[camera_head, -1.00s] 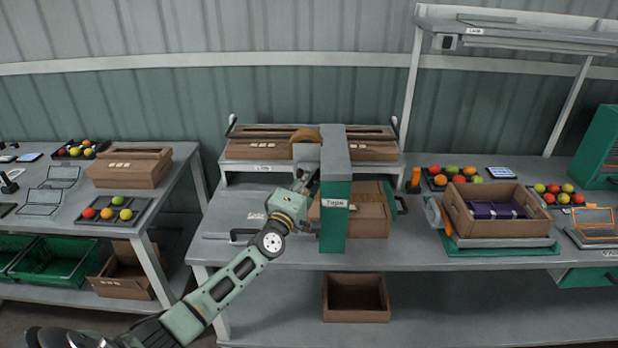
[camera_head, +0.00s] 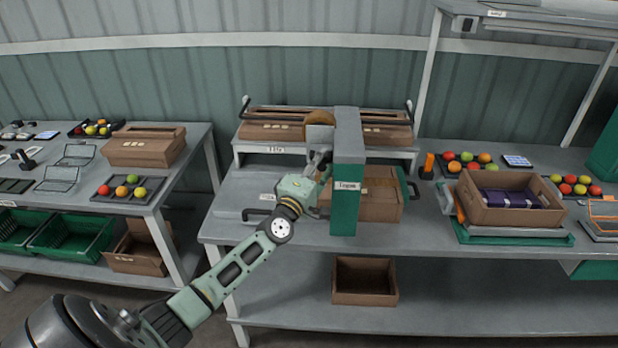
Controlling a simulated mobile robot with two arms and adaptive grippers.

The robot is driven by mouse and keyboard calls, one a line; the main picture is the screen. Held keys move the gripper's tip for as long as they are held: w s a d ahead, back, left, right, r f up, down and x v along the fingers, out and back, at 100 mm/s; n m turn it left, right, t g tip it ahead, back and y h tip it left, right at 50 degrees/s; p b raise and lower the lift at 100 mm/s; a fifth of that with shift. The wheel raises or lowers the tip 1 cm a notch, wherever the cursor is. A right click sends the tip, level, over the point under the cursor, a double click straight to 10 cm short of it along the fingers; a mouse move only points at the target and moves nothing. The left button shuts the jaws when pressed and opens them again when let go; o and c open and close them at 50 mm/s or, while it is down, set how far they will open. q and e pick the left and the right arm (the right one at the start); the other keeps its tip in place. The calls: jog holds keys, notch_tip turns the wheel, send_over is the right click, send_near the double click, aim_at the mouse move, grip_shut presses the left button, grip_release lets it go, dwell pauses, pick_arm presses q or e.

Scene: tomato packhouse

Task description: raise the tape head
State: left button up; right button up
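The tape machine (camera_head: 346,199) stands on the middle bench as a green column with a grey top and a label. A closed brown carton (camera_head: 380,196) lies under and beside the column. My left gripper (camera_head: 320,160) is just left of the column, below the tape roll. Its fingers are small and partly lost against the grey part, so I cannot tell whether they touch or grip it. My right gripper is out of view.
Flat cartons fill a rack (camera_head: 243,146) behind. To the right are fruit trays and an open carton (camera_head: 485,215) with purple contents. An empty carton (camera_head: 364,298) is on the lower shelf. The left bench holds a carton (camera_head: 143,153) and a fruit tray (camera_head: 128,202).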

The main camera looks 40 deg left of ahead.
pick_arm(q)
jog(key=v, duration=1)
jog(key=shift+s, duration=0.2)
jog(key=shift+a, duration=0.1)
jog(key=s+d+f+m+g+h, duration=0.1)
jog(key=s+d+f+m+g, duration=0.2)
jog(key=f, duration=1)
jog(key=s+d+f+m+g+h, duration=0.1)
jog(key=s+f+m+g, duration=0.3)
jog(key=f, duration=0.8)
jog(key=s+d+f+m+g+h, duration=0.1)
jog(key=s+d+f+m, duration=0.35)
jog(key=f, duration=0.85)
jog(key=s+d+f+m+g, duration=0.2)
jog(key=s+f+g, duration=0.1)
jog(key=s+f, duration=0.6)
jog(key=s+d+f+m+g, duration=0.3)
jog(key=s+f, duration=0.4)
jog(key=s, duration=0.4)
jog(key=s+d+f+m+g, duration=0.2)
jog(key=s+f, duration=0.1)
jog(key=s, duration=0.6)
jog(key=s+d+f+m+g, duration=0.2)
jog(key=s+f+m, duration=0.1)
jog(key=s, duration=0.6)
jog(key=shift+s+f+g, duration=0.2)
jog(key=shift+s+g, duration=0.15)
jog(key=shift+g, duration=0.05)
